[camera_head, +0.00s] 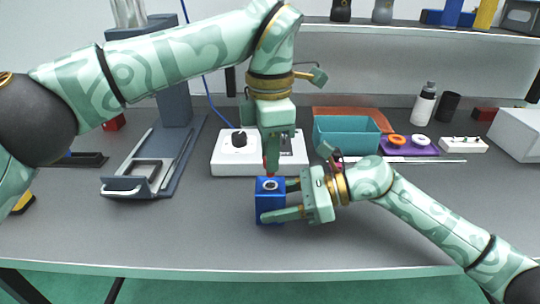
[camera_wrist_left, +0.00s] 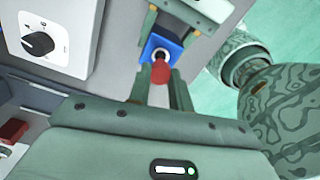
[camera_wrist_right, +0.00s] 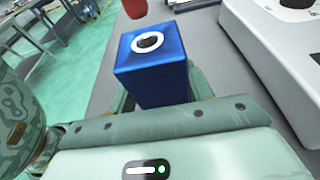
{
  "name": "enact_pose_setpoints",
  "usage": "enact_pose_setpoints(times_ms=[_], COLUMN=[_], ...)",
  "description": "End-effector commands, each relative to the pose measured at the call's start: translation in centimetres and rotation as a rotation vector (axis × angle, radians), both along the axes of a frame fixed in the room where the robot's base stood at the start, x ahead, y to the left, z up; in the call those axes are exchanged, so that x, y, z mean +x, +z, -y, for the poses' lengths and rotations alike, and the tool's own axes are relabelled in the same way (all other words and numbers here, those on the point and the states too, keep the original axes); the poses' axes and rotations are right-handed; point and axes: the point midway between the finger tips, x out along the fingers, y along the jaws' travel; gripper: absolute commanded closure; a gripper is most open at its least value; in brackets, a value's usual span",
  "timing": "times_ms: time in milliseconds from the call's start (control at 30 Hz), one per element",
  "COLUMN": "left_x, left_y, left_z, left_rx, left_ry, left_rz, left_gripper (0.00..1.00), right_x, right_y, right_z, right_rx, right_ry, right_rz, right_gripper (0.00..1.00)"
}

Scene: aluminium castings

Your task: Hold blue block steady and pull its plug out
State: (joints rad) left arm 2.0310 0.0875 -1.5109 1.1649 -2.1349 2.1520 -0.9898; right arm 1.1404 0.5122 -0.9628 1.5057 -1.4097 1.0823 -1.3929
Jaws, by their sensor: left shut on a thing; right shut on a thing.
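The blue block (camera_head: 267,208) stands upright on the grey table near its front edge. My right gripper (camera_head: 278,200) is shut on it, one finger on each side; the right wrist view also shows the block (camera_wrist_right: 153,75) between the fingers. A white ring with a dark, open hole is on the block's top face. The red plug (camera_wrist_left: 160,72) is out of the hole, and my left gripper (camera_head: 268,166) is shut on it, pointing down above the block. In the right wrist view the plug (camera_wrist_right: 135,8) hangs clear of the block's top, apart from it.
A white box with a black knob (camera_head: 224,160) stands close behind the block. A teal bin (camera_head: 346,136) and a purple tray (camera_head: 408,152) with rings are at the back right. A grey stand (camera_head: 165,165) is to the left. The front right table is mostly clear beyond my arm.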

Motion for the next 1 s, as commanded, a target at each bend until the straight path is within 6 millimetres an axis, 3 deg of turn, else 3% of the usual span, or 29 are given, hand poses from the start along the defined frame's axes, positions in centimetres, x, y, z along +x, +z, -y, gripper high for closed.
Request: enact_pose_setpoints(times_ms=[533, 900, 933, 1000], left_x=[0.0, 0.0, 0.0, 0.0], left_y=[3.3, 3.7, 3.7, 3.7], left_z=[0.0, 0.0, 0.0, 0.0], left_rx=[0.0, 0.0, 0.0, 0.0], left_ry=[0.0, 0.0, 0.0, 0.0], left_rz=[0.001, 0.0, 0.0, 0.0], left_gripper=[1.0, 1.0, 1.0, 1.0], right_x=[0.0, 0.0, 0.0, 0.0], right_y=[0.0, 0.0, 0.0, 0.0], right_z=[0.0, 0.0, 0.0, 0.0], right_rx=[0.0, 0.0, 0.0, 0.0], right_ry=[0.0, 0.0, 0.0, 0.0], right_rz=[0.0, 0.0, 0.0, 0.0], right_gripper=[0.73, 0.73, 0.44, 0.24])
